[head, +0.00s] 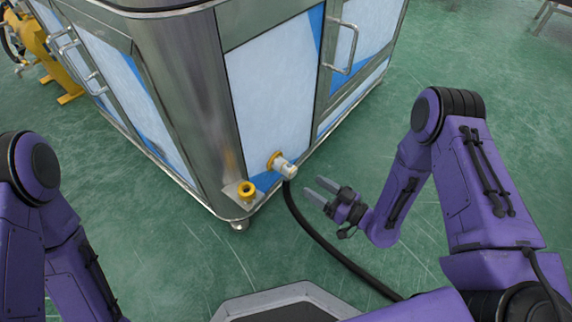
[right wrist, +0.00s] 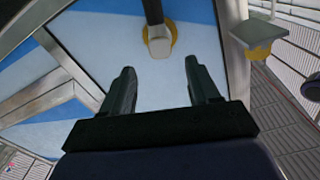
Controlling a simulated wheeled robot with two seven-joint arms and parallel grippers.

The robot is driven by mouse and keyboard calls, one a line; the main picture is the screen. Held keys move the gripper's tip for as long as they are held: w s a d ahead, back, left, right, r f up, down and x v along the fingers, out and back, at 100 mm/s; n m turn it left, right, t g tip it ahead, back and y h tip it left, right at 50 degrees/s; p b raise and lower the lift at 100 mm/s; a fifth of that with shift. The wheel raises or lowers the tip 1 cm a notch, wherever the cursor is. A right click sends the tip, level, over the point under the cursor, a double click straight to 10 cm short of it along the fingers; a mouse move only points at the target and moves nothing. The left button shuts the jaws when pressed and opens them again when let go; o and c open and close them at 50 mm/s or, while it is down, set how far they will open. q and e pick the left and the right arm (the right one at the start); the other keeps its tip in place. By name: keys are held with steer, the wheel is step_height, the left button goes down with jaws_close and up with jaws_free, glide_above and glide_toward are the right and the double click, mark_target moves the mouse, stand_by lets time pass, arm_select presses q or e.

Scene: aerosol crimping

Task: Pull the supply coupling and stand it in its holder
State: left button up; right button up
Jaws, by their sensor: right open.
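The pale supply coupling (head: 288,169) sits on a yellow port ring (head: 273,160) low on the cabinet's front panel, with a black hose (head: 318,236) hanging from it. It also shows in the right wrist view (right wrist: 159,46), ahead of the fingers. The holder (head: 247,189) is a yellow ring on a metal bracket at the cabinet's lower corner, left of the coupling, and looks empty. It also shows in the right wrist view (right wrist: 259,35), at upper right. My right gripper (head: 316,188) is open and empty, right of the coupling and apart from it. My left gripper is out of view.
The steel cabinet (head: 195,100) with light panels stands ahead on small feet. The hose runs across the green floor (head: 160,260) below my right gripper. A door handle (head: 347,48) juts out at upper right. A yellow machine (head: 45,55) stands at far left.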

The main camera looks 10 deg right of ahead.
mark_target(294, 174)
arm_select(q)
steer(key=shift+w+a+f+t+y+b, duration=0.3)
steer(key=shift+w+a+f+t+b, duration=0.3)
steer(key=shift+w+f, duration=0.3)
arm_select(e)
steer(key=x, duration=0.9)
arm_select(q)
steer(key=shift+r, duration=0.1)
arm_select(e)
jaws_close()
arm_select(q)
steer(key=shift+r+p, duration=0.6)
steer(key=shift+p, duration=0.2)
arm_select(e)
steer(key=shift+v, duration=3)
